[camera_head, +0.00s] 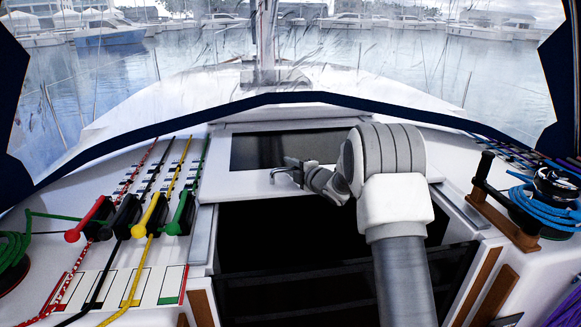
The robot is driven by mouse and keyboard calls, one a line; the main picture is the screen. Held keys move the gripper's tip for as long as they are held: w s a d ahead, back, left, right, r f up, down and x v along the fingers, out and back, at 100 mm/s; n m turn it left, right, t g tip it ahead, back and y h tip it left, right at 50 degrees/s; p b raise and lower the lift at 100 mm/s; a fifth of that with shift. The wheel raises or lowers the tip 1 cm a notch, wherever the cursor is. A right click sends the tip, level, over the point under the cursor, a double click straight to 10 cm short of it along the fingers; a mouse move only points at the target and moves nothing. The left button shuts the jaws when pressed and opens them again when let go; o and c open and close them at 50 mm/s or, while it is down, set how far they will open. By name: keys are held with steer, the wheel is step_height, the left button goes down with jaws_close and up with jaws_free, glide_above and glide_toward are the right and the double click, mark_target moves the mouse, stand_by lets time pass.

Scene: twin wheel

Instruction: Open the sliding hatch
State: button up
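The sliding hatch (240,183) is a white panel with a dark rectangular pane, in the upper middle of the head camera view. Below its near edge is a dark opening (285,235). My arm comes up from the bottom, right of centre, and bends left at the hatch. My gripper (281,172) is over the hatch's near white strip, just below the dark pane. The gripper is small in view, and I cannot tell whether it touches the hatch or how far its fingers are apart. My arm hides the hatch's right part.
Rope clutches with red, black, yellow and green handles (152,215) stand to the left. A winch with blue rope (553,190) and a black handle are at the right. A dark blue-edged clear windscreen (320,98) arches behind the hatch. Boats and water lie beyond.

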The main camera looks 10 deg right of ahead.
steer(key=shift+c, duration=0.3)
jaws_close()
stand_by(1.1)
